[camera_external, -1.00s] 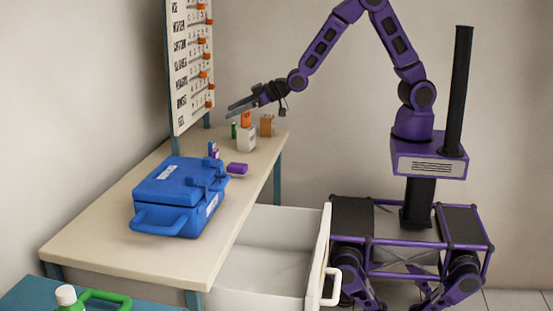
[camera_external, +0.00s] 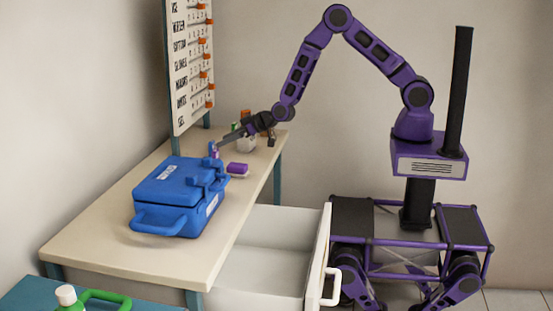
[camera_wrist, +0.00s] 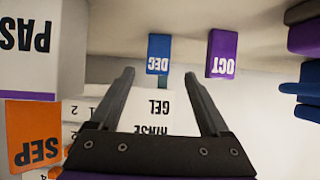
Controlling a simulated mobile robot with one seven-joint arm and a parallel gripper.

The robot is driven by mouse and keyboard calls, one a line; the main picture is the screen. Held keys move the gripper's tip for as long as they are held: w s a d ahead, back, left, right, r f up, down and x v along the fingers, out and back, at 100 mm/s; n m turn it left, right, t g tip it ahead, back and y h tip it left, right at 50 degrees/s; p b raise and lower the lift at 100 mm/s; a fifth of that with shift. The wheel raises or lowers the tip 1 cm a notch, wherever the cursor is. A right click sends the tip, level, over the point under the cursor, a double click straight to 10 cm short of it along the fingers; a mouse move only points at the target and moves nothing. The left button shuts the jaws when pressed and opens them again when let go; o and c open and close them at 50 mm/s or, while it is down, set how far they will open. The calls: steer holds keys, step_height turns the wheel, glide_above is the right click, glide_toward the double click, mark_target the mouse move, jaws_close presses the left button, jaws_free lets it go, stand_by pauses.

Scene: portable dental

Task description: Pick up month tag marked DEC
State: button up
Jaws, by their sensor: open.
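The DEC tag (camera_wrist: 158,55) is a small blue block with white lettering, upside down in the wrist view, near the top centre. My gripper (camera_wrist: 160,76) is open and empty. Its two fingers point toward the DEC tag, which shows between and just beyond the tips. The purple OCT tag (camera_wrist: 222,53) stands to the right of DEC with a small gap. In the external view my gripper (camera_external: 219,144) reaches low over the table beside the small upright tags, right behind the blue case (camera_external: 178,197). The fingertips partly cover the tags there.
An orange SEP tag (camera_wrist: 33,135) and a white box lettered PAS (camera_wrist: 30,45) are at the left of the wrist view. A purple block (camera_external: 238,168) lies beside the case. A lettered board (camera_external: 187,65) stands behind the table. The drawer (camera_external: 270,262) is open.

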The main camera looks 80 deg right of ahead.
mark_target(217, 145)
steer(key=shift+x, duration=3.35)
steer(key=shift+d+r, duration=0.15)
steer(key=shift+r, duration=0.05)
jaws_close()
